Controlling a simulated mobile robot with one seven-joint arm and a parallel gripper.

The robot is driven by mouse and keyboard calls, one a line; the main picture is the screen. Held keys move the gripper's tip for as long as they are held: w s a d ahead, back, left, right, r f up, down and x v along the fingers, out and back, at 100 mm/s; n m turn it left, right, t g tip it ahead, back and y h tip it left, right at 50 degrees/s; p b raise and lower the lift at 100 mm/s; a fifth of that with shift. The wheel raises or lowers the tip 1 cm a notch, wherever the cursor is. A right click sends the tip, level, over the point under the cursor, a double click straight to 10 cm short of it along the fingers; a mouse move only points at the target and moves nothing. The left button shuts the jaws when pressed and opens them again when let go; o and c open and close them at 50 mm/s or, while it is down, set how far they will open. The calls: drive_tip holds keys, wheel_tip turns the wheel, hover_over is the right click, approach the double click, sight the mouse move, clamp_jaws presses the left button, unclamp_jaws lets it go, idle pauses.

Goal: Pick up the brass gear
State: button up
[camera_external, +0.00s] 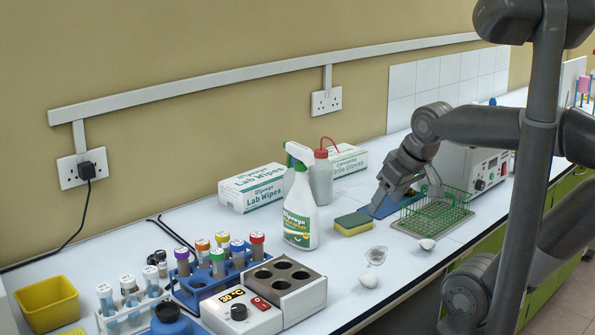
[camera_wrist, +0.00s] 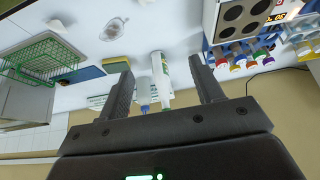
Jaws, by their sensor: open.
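I cannot make out a brass gear in either view. A small clear dish (camera_external: 376,255) with an unclear grey-brown patch stands on the bench, and it also shows in the wrist view (camera_wrist: 114,28). My gripper (camera_external: 380,203) is above the bench, behind and a little right of the dish, close to the yellow-green sponge (camera_external: 353,223) and blue mat (camera_external: 388,206). In the wrist view my gripper (camera_wrist: 161,74) has its two fingers wide apart. The white spray bottle (camera_wrist: 160,75) shows between them, farther off. Nothing is held.
A green wire rack (camera_external: 440,208) stands right of my gripper. The spray bottle (camera_external: 300,208) is left of the sponge. The block heater (camera_external: 265,297) and coloured-cap tubes are front left. White lumps (camera_external: 368,280) (camera_external: 427,244) lie near the dish, with clear bench between.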

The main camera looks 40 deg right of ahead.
drive_tip(key=shift+o, duration=0.6)
drive_tip(key=w+d+r+m+y, duration=0.1)
drive_tip(key=w+d+r+m, duration=0.1)
drive_tip(key=w+d+m, duration=0.7)
drive_tip(key=m+g+h, duration=0.2)
drive_tip(key=m+h, duration=0.1)
drive_tip(key=m, duration=2.9)
hover_over(410, 189)
drive_tip(key=s+a, duration=0.2)
drive_tip(key=s, duration=0.2)
wheel_tip(410, 189, down, 14)
drive_tip(key=x, duration=1)
drive_tip(key=shift+w+d, duration=0.15)
drive_tip(key=shift+w, duration=0.2)
drive_tip(key=shift+r+t, duration=0.1)
drive_tip(key=shift+t, duration=0.2)
